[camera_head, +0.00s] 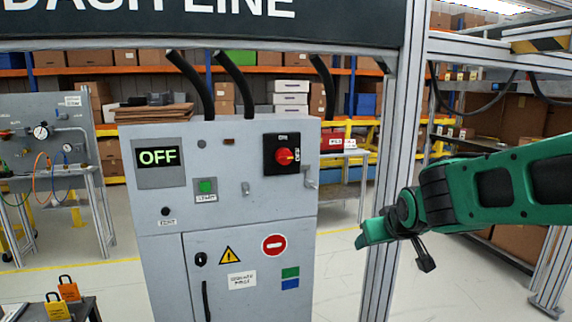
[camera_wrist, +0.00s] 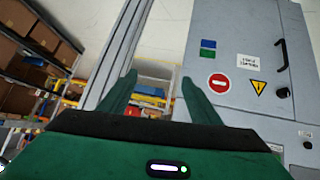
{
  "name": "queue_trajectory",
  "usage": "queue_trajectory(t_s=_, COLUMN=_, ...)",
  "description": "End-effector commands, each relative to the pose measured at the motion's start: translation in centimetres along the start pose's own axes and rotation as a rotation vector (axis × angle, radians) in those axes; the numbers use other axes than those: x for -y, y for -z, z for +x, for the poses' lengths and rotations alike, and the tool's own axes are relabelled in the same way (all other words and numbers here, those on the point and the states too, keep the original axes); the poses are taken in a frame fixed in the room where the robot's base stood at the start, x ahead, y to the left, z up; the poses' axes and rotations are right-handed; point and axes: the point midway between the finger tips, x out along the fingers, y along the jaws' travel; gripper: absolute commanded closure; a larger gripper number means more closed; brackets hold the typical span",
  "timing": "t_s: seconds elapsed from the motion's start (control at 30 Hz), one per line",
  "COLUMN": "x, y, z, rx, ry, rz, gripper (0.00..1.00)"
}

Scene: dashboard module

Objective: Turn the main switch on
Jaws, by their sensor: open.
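The main switch (camera_head: 285,156) is a red rotary knob with a yellow part, on a black plate at the upper right of the grey cabinet (camera_head: 235,210). A display (camera_head: 158,156) at the cabinet's upper left reads OFF in green. The wrist view shows the cabinet (camera_wrist: 240,30) upside down at the right; the switch is not seen there.
An upright metal post (camera_head: 392,170) stands between the cabinet and most of my arm. A green button (camera_head: 206,186) and a small latch (camera_head: 311,178) sit on the cabinet. Orange and yellow padlocks (camera_head: 66,288) stand at lower left.

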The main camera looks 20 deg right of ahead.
Motion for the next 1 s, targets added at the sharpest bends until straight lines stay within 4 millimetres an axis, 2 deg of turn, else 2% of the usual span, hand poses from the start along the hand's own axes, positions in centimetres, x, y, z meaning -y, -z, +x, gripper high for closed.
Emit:
queue_trajectory(t_s=0.03, x=1.6, y=2.5, z=0.5, rx=-0.084, ry=0.017, rz=-0.039, gripper=0.43)
queue_trajectory(t_s=0.1, x=3.9, y=6.3, z=0.7, rx=-0.217, ry=0.042, rz=-0.090, gripper=0.43)
queue_trajectory(t_s=0.2, x=7.4, y=11.1, z=0.2, rx=-0.397, ry=0.078, rz=-0.146, gripper=0.43)
queue_trajectory(t_s=0.3, x=10.5, y=14.8, z=-1.0, rx=-0.555, ry=0.112, rz=-0.183, gripper=0.43)
queue_trajectory(t_s=0.4, x=12.9, y=17.4, z=-2.3, rx=-0.677, ry=0.138, rz=-0.205, gripper=0.43)
queue_trajectory(t_s=0.5, x=14.5, y=18.9, z=-3.4, rx=-0.758, ry=0.157, rz=-0.216, gripper=0.43)
queue_trajectory(t_s=0.67, x=15.5, y=20.1, z=-4.0, rx=-0.812, ry=0.167, rz=-0.220, gripper=0.43)
queue_trajectory(t_s=0.87, x=16.1, y=21.6, z=-2.5, rx=-0.812, ry=0.167, rz=-0.220, gripper=0.43)
queue_trajectory(t_s=1.0, x=16.6, y=23.3, z=-0.9, rx=-0.812, ry=0.167, rz=-0.219, gripper=0.43)
